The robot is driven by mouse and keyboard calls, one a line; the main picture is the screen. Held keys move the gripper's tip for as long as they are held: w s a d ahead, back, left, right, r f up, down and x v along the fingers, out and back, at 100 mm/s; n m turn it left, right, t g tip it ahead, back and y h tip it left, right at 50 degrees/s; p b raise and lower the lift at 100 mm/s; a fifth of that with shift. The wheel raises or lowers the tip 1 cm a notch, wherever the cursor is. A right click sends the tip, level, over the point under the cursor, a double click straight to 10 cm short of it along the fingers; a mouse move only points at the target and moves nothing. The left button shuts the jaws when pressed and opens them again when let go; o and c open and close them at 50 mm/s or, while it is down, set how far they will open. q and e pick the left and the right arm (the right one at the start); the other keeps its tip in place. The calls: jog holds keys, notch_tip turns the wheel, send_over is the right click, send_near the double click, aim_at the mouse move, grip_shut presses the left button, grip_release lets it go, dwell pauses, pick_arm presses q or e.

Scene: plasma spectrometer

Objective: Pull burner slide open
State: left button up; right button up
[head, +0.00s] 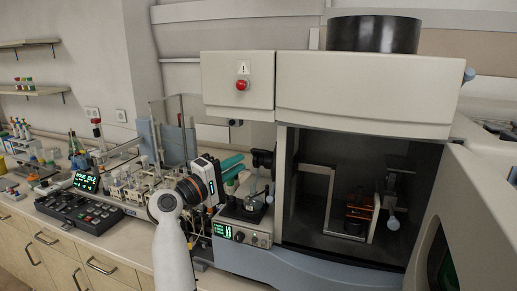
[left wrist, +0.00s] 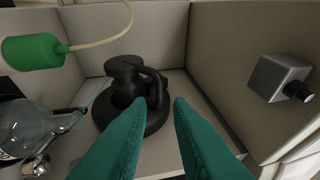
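The spectrometer's dark chamber (head: 315,160) stands open. Inside it, a pale bent frame (head: 330,185) rises beside a small black and orange assembly (head: 358,211), perhaps the burner; I cannot tell which part is the slide. My left gripper (head: 232,167) is outside the chamber, to its left, its teal fingers pointing right toward a black fitting (head: 263,158). In the left wrist view the teal fingers (left wrist: 160,105) are apart and empty. A black round piece with a looped handle (left wrist: 130,95) lies beyond their tips. My right gripper is out of view.
A small instrument with a green display (head: 243,232) stands below the left gripper. A black control panel (head: 78,210) and racks of vials fill the bench at left. The wrist view shows a green cylinder with a tube (left wrist: 33,52) and a grey block (left wrist: 279,78).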

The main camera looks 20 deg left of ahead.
aim_at(259, 151)
pick_arm(q)
jog(key=p+x, duration=0.2)
jog(key=x, duration=0.6)
jog(key=shift+w+d, duration=0.25)
jog(key=shift+w, duration=0.1)
jog(key=shift+f, duration=0.1)
grip_shut()
